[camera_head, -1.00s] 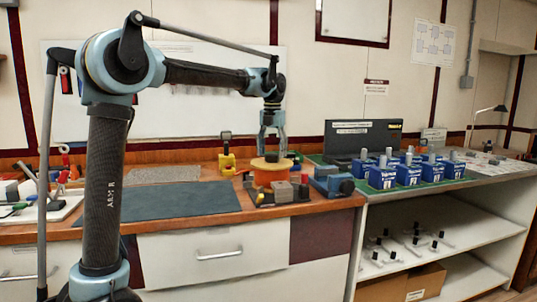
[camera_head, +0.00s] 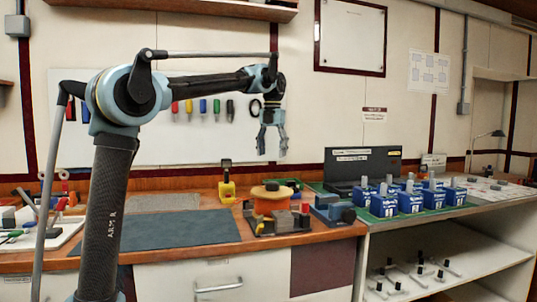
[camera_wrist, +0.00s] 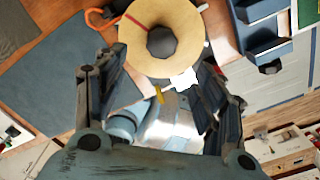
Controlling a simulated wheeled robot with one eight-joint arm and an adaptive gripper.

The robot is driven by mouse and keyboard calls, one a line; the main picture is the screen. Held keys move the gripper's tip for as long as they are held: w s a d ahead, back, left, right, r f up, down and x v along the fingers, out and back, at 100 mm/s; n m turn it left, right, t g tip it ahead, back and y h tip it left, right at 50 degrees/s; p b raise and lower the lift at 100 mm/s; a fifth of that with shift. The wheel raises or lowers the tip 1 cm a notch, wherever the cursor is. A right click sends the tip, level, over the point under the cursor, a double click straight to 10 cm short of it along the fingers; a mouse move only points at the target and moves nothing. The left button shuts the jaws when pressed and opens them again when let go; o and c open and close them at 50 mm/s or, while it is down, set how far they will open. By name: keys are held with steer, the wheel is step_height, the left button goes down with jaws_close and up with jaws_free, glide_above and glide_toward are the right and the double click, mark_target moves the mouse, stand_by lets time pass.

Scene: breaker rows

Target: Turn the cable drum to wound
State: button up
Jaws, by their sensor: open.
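The cable drum (camera_head: 270,203) stands on the wooden bench, an orange spool with a tan round top and a dark centre knob. In the wrist view its tan top (camera_wrist: 188,35) shows from above, with a red line on it and an orange cable end at its left. My gripper (camera_head: 271,150) hangs well above the drum, fingers pointing down, apart from it. In the wrist view the gripper (camera_wrist: 160,95) has its two fingers spread with nothing between them. Whether the drum is wound cannot be told.
A yellow device (camera_head: 227,186) stands left of the drum. A blue-grey device (camera_head: 333,208) is close at its right. Several blue breakers (camera_head: 411,201) stand on the green mat further right. A dark mat (camera_head: 180,231) lies flat at the left with free room.

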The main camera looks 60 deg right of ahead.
steer(key=shift+a, duration=0.1)
steer(key=c, duration=0.6)
steer(key=shift+s+a+f+n, duration=0.15)
steer(key=shift+a+f+n, duration=0.2)
steer(key=shift+a, duration=0.2)
steer(key=shift+s+a+f+n, duration=0.15)
steer(key=shift+a+f+n, duration=0.2)
steer(key=shift+a, duration=0.15)
jaws_close()
steer(key=s+a+f+n+t+h, duration=0.1)
steer(key=a+f+n+t+h, duration=0.1)
steer(key=a+f+n, duration=0.9)
steer(key=f+m, duration=0.1)
steer(key=f, duration=0.2)
steer(key=w+f+m, duration=0.1)
steer(key=f, duration=0.2)
steer(key=f+m, duration=0.1)
steer(key=f, duration=0.2)
steer(key=shift+w+a, duration=0.15)
steer(key=shift+w, duration=0.15)
steer(key=shift+w+d+r, duration=0.15)
steer(key=shift+w+d, duration=0.55)
steer(key=shift+w, duration=0.25)
steer(key=shift+w+d, duration=0.45)
steer(key=shift+w, duration=0.2)
